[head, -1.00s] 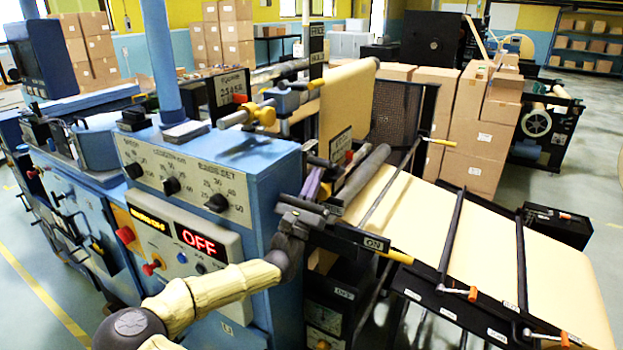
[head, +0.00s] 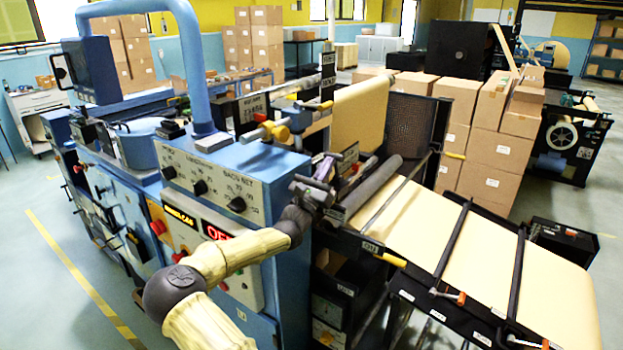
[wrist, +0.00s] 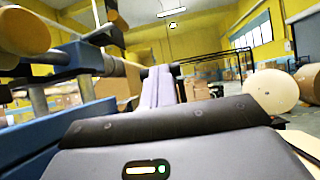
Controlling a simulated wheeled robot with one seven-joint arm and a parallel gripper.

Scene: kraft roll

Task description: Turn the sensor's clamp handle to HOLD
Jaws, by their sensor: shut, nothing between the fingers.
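A grey cylindrical fitting with a brass-coloured knob (head: 277,131) sits on top of the blue machine. Just right of it is a small handle with a yellow-orange grip (head: 325,106), which looks like the sensor's clamp handle. Two small signs (head: 328,70) stand above it; their words are too small to read surely. My gripper (head: 325,168) is below and slightly right of the knob, apart from the handle. Its mauve fingers are together and empty, and they also show in the wrist view (wrist: 160,82). A brass-coloured knob (wrist: 24,32) is at upper left there.
The blue control cabinet (head: 215,180) has dials and a red display partly covered by my arm. A dark roller (head: 375,187) and the kraft paper web (head: 480,235) lie right of my gripper. Black bars with orange-tipped handles cross the web. Cardboard boxes (head: 495,160) stand behind.

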